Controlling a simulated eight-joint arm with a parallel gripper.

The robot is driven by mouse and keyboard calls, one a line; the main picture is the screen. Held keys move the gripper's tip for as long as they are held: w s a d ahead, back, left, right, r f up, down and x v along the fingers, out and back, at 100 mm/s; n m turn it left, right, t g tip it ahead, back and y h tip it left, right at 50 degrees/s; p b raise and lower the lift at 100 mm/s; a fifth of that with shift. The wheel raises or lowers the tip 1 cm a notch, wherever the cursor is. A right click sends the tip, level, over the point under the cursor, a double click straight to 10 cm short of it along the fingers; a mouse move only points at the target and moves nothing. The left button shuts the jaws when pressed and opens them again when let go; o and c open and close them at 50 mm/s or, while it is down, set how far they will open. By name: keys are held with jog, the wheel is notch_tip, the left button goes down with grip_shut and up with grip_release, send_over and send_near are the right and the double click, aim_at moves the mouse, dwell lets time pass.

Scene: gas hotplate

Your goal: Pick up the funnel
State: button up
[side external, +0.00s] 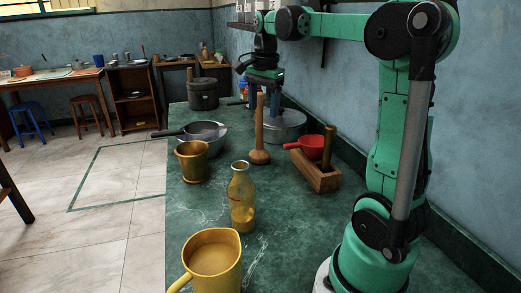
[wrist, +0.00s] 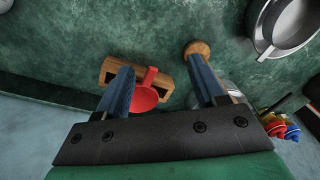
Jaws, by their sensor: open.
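The red funnel (side external: 312,147) has a round bowl and a narrow stem. In the wrist view the funnel (wrist: 146,98) shows beside the left finger, over the box (wrist: 170,82). My gripper (side external: 265,103) is open and hangs beyond the funnel, over the back part of the counter. In the wrist view its two blue fingers (wrist: 160,65) are spread wide. I see nothing held between them. The left finger hides part of the box, and the funnel is apart from the jaws in the side view.
A tall wooden pestle (side external: 260,133) stands left of the funnel, near a metal pot (side external: 288,125). A brass mortar (side external: 192,163), a pan (side external: 206,131), a glass bottle (side external: 242,200) and a yellow jug (side external: 214,262) stand along the counter. The wall rises behind the box.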

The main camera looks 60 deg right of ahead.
aim_at(288, 144)
jog(key=s+d+f+m+g+y, duration=0.1)
jog(key=s+d+f+m+g, duration=0.15)
jog(key=d+m, duration=0.5)
jog(key=shift+n+t, duration=0.25)
jog(key=shift+t, duration=0.2)
jog(key=f, duration=0.6)
jog(key=shift+s+d+f, duration=0.15)
jog(key=shift+s+f, duration=0.2)
jog(key=shift+f, duration=0.05)
jog(key=shift+s+a+f, duration=0.1)
jog(key=shift+f, duration=1.5)
jog(key=shift+s+a+f, duration=0.1)
jog(key=shift+f, duration=1.45)
grip_shut()
